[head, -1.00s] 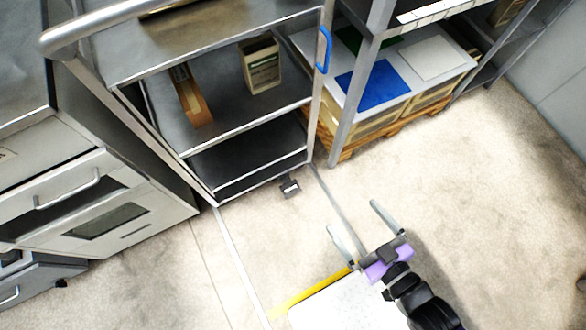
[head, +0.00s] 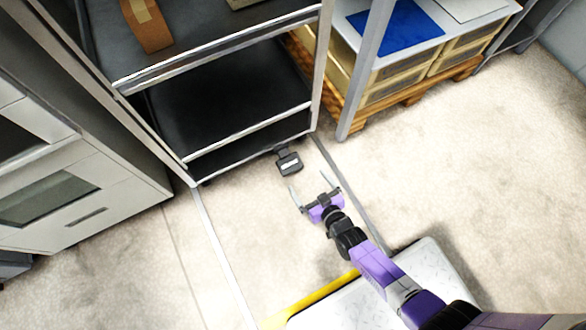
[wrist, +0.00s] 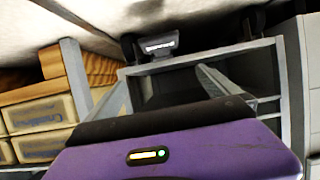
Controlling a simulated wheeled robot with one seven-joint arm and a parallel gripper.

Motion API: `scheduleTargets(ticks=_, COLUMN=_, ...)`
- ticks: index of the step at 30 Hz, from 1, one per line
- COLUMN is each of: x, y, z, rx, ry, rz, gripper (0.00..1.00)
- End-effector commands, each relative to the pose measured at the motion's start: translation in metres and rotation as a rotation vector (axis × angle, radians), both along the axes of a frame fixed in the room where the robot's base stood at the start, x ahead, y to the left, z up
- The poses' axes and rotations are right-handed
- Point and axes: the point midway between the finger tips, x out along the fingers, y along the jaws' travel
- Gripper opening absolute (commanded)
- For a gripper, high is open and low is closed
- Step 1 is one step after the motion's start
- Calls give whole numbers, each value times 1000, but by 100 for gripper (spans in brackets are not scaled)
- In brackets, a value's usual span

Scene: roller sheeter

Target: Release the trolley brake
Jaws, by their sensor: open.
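The trolley (head: 245,129) is a grey metal shelf unit with dark shelves at the upper left of the head view. Its brake pedal (head: 289,162) is a small dark block with a pale label, low at the trolley's front edge near the floor. The pedal also shows at the top of the wrist view (wrist: 158,44), upside down. My purple gripper (head: 315,190) is open and empty, its two fingers spread, just in front of the pedal and apparently apart from it. In the wrist view the gripper fingers (wrist: 205,90) reach toward the trolley's lower frame.
A rack with a wooden pallet (head: 400,105) and beige crates (head: 390,85) stands right of the trolley. A grey oven-like cabinet (head: 70,185) stands at the left. The pale floor (head: 470,160) to the right is clear.

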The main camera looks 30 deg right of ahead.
Motion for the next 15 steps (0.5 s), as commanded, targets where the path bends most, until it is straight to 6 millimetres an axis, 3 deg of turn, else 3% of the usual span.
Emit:
scheduleTargets(ticks=1, x=9, y=2, z=-24, rx=2, ry=1, rz=-1, gripper=100)
scheduleTargets(ticks=3, x=17, y=4, z=-37, rx=5, ry=5, rz=-2, gripper=100)
scheduleTargets(ticks=15, x=51, y=7, z=-62, rx=6, ry=8, rz=-4, gripper=100)
